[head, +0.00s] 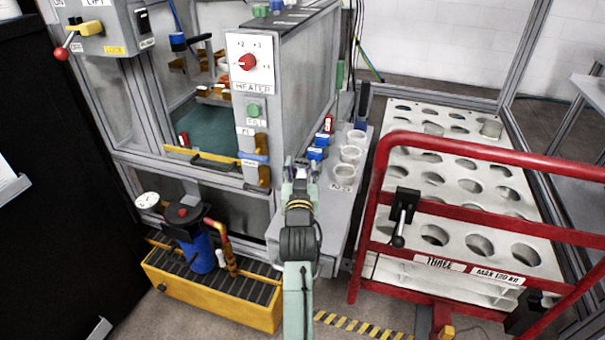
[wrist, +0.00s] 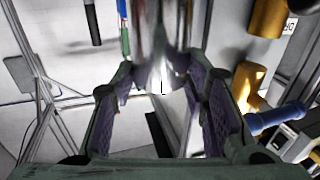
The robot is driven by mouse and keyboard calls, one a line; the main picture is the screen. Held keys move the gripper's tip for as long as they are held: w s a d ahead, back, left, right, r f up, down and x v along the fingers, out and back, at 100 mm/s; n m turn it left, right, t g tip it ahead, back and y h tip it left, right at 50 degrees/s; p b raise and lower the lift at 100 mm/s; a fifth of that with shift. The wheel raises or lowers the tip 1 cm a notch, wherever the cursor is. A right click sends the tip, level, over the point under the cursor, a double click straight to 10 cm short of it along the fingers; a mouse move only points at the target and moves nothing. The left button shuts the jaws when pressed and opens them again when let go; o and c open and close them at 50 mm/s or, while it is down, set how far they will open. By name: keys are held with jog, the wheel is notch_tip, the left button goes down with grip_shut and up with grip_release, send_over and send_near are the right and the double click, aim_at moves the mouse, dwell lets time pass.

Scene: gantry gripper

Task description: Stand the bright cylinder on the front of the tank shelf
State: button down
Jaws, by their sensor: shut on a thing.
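My gripper (head: 300,172) is in the middle of the head view, in front of the grey tank housing and over the shelf. In the wrist view my gripper (wrist: 165,88) has its two fingers on either side of a shiny metal cylinder (wrist: 166,32) and is shut on it. The cylinder runs out of the top of that view, so its far end is hidden. In the head view I cannot make out the cylinder past my gripper. The grey tank shelf (head: 340,205) lies below and right of my gripper. Whether the cylinder touches it I cannot tell.
White cups (head: 350,154) and blue-capped items (head: 318,150) stand on the shelf's back part. A heater panel (head: 248,65) rises left of my gripper. A red-railed trolley (head: 480,155) with a holed white rack (head: 470,185) stands right. A yellow crate (head: 215,300) lies below left.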

jog(key=shift+f, duration=0.9)
jog(key=shift+w, duration=0.1)
jog(key=shift+r, duration=0.2)
jog(key=shift+f, duration=0.1)
jog(key=c, duration=1.4)
grip_release()
jog(key=shift+f, duration=0.2)
jog(key=o, duration=0.5)
jog(key=shift+c, duration=0.2)
jog(key=shift+r, duration=0.2)
